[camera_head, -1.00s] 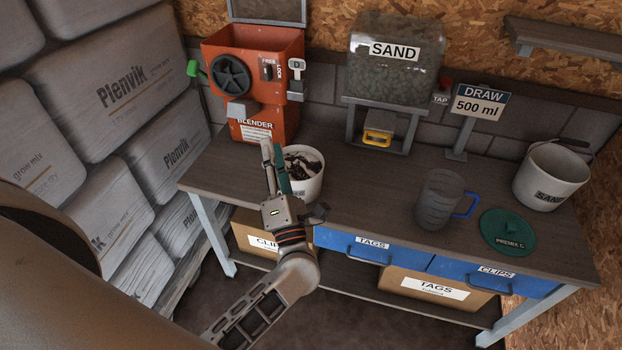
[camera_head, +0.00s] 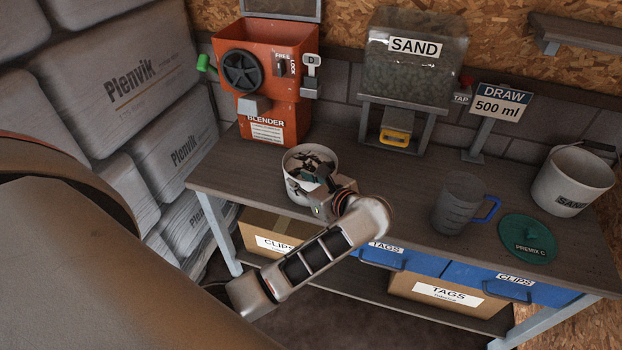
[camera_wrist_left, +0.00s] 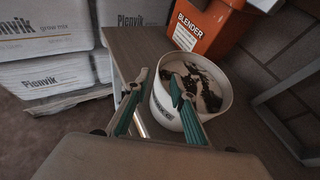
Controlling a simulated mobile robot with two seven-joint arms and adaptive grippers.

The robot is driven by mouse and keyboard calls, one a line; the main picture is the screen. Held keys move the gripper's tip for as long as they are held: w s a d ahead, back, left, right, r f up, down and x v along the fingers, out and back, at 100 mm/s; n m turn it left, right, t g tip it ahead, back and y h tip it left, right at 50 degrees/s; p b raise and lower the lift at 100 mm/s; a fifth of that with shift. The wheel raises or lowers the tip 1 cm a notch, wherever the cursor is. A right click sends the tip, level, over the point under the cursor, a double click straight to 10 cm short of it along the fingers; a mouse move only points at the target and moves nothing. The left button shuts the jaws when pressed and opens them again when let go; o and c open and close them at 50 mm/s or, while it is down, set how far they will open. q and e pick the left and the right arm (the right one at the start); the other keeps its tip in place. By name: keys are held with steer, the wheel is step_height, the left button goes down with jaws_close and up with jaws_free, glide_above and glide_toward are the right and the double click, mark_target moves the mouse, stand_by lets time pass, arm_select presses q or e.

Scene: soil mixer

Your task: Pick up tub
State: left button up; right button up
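The white tub (camera_head: 296,187) with dark soil-like contents stands upright on the bench in front of the blender. It also shows in the left wrist view (camera_wrist_left: 219,121). My left gripper (camera_head: 316,179) is at the tub's front right side, partly hidden by its own wrist in the head view. In the left wrist view the gripper (camera_wrist_left: 156,80) is open. One green-padded finger is outside the tub and the other overlaps its opening, with the near rim between them. Whether either finger touches the wall cannot be told. My right gripper is not in view.
The orange blender (camera_head: 270,75) stands behind the tub. A sand hopper (camera_head: 415,70), a measuring jug (camera_head: 459,203), a green lid (camera_head: 527,241) and a sand bucket (camera_head: 572,182) are to the right. Bare bench top (camera_head: 390,170) lies between tub and jug.

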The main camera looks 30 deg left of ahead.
mark_target(285, 172)
arm_select(q)
steer(key=x, duration=0.5)
steer(key=shift+a+r, duration=0.1)
steer(key=shift+r, duration=0.15)
steer(key=shift+s, duration=0.1)
